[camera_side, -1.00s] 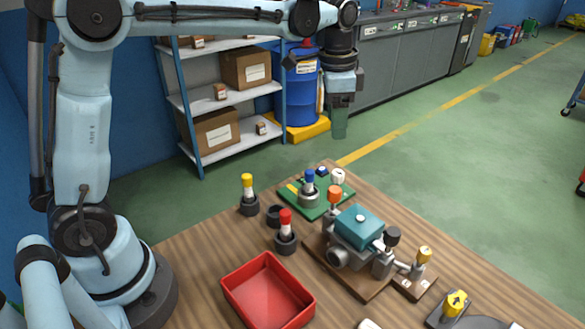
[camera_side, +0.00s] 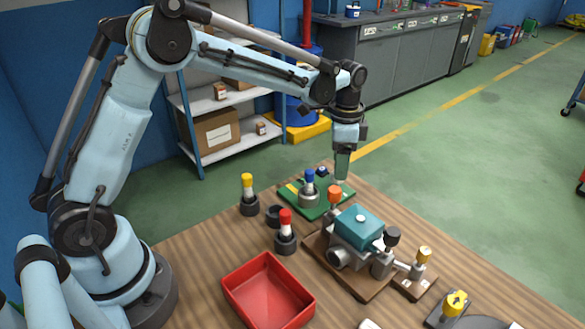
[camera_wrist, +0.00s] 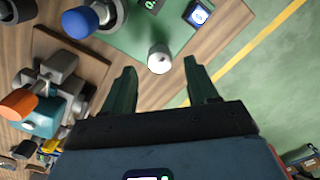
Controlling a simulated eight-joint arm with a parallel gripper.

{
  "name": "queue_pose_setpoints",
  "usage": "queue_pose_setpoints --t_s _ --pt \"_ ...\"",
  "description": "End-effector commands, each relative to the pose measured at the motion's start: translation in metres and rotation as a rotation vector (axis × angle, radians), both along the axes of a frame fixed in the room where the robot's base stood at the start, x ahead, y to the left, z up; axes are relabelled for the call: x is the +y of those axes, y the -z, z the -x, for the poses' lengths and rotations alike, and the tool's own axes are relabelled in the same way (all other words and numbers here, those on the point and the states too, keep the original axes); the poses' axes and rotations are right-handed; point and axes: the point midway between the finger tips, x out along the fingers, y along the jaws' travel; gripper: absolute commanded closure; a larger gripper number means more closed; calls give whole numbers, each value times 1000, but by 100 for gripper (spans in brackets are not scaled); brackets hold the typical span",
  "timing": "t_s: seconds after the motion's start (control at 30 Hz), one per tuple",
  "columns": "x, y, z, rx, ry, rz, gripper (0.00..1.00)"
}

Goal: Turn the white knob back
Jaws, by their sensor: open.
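The white knob (camera_wrist: 159,60) stands at the edge of a green board (camera_wrist: 120,40) in the wrist view. In the side view my gripper hides most or all of the knob, and the green board (camera_side: 290,196) lies at the table's far corner. My gripper (camera_side: 341,178) points down just above that corner of the board. In the wrist view its two fingers (camera_wrist: 160,80) are apart, with the knob ahead of the gap between them. Nothing is between the fingers, and I see no contact with the knob.
A blue-topped knob (camera_side: 309,178) and an orange knob (camera_side: 335,194) stand close by. A teal valve block (camera_side: 358,227) sits on a wooden plate nearer the camera. A red tray (camera_side: 268,290) and red and yellow knobs stand to the left. Open floor lies beyond the table's edge.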

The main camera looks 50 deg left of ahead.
Motion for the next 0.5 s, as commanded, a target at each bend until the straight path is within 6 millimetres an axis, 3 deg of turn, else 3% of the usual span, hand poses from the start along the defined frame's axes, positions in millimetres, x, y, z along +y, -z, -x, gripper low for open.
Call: queue_pose_setpoints --t_s 0.2,0.5 --pt "0 21 0 0 0 0 42" --pt "0 25 0 0 0 0 42"
